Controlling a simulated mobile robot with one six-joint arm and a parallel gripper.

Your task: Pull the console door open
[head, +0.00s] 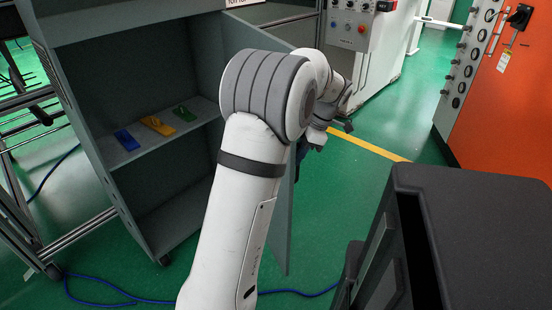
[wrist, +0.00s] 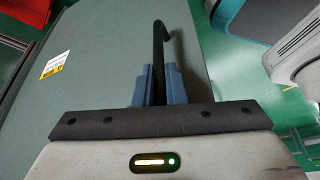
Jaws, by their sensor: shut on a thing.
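The console door (head: 283,225) is a grey-green panel, swung open and standing out from the grey console (head: 85,130). My arm hides much of it in the head view. In the wrist view the door (wrist: 100,70) fills the left and middle, with a yellow-and-white label on it. A black bar handle (wrist: 159,35) stands out from the door. My gripper (wrist: 156,82) has its blue fingers shut on this handle, one on each side. In the head view my gripper is mostly hidden behind my wrist.
Inside the console a shelf (head: 150,148) holds a blue, a yellow and a green piece. An orange cabinet (head: 510,100) stands at right, and a black-topped unit (head: 480,220) at front right. A blue cable (head: 110,298) lies on the green floor. Some floor is clear right of the door.

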